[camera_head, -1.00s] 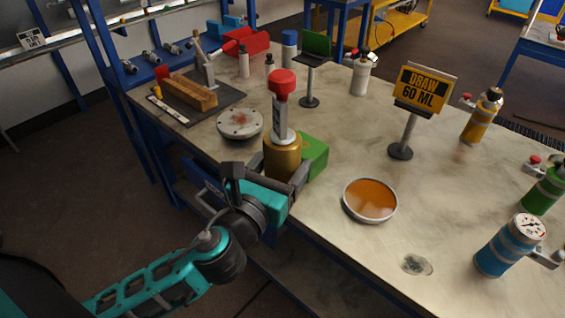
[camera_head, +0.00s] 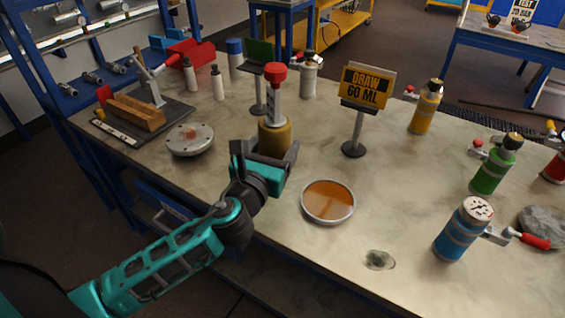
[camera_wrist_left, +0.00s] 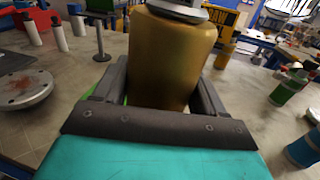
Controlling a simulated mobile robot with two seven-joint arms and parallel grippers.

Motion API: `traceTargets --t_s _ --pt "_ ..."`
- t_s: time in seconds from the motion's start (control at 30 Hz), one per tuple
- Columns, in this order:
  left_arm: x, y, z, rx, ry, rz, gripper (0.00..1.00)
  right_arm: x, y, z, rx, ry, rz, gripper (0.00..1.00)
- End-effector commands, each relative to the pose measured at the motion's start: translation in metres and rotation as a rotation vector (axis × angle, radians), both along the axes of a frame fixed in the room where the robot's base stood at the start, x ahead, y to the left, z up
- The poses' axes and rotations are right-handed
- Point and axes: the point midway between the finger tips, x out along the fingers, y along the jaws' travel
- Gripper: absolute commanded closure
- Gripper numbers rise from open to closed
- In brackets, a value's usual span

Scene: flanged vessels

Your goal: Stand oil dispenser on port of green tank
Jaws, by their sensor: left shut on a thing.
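The oil dispenser, a brass-coloured body (camera_head: 275,137) with a grey neck and red cap, is upright in my left gripper (camera_head: 277,158) near the table's front edge. The left wrist view shows its brass body (camera_wrist_left: 170,55) between the two fingers (camera_wrist_left: 160,95), shut on it. Its base is hidden, so I cannot tell how high it is held. The green tank (camera_head: 492,172) stands at the right, with a dark top and a side port (camera_head: 479,148) carrying a red knob. It also shows at the right of the left wrist view (camera_wrist_left: 288,90). My right gripper is out of view.
A yellow tank (camera_head: 426,108) stands behind. A round flange (camera_head: 190,139) is at left. Table around the clear puddle (camera_head: 379,260) is free.

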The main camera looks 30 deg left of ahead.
Motion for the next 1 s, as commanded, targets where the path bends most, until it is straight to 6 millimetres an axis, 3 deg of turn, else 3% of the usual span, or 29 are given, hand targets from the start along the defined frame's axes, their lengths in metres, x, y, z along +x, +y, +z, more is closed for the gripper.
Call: traceTargets --t_s 0.2,0.4,0.6,1.0 --pt "0.055 0.060 0.005 -0.001 -0.010 0.132 0.76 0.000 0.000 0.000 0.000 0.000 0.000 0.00" --pt "0.080 0.096 0.010 -0.020 -0.013 0.210 0.76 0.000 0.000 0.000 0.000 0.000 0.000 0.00" --pt "0.086 0.105 0.012 -0.028 -0.013 0.231 0.76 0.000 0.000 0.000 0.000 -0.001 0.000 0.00" --pt "0.085 0.104 0.011 -0.029 -0.012 0.228 0.76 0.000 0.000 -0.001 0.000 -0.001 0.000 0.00"
